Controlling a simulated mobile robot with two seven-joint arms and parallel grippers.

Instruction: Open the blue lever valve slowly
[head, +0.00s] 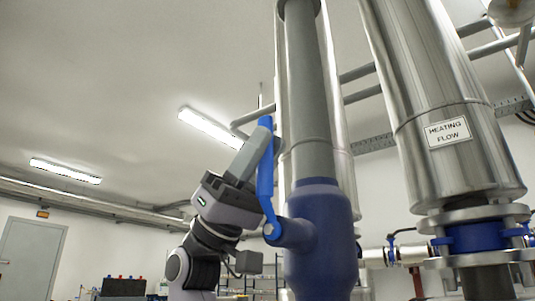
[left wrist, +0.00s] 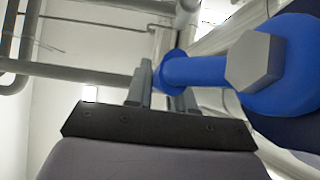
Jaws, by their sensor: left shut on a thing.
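The blue lever (head: 265,180) of the valve stands nearly upright in the head view, its lower end joined to the pivot on the blue valve body (head: 321,240). My left gripper (head: 256,147) reaches up from the lower left and is shut on the lever's upper part. In the left wrist view, the lever (left wrist: 205,70) runs between the two grey fingers (left wrist: 162,88). The grey hex nut (left wrist: 255,62) at its pivot is close on the right. The fingers partly hide the gripped stretch. My right gripper is in neither view.
A thick grey vertical pipe (head: 309,100) rises from the valve just right of my gripper. A metal-clad pipe (head: 432,90) labelled "HEATING FLOW" (head: 448,132) stands further right. Thin horizontal pipes (head: 362,71) run behind. Open room lies to the left, with a grey door (head: 32,257).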

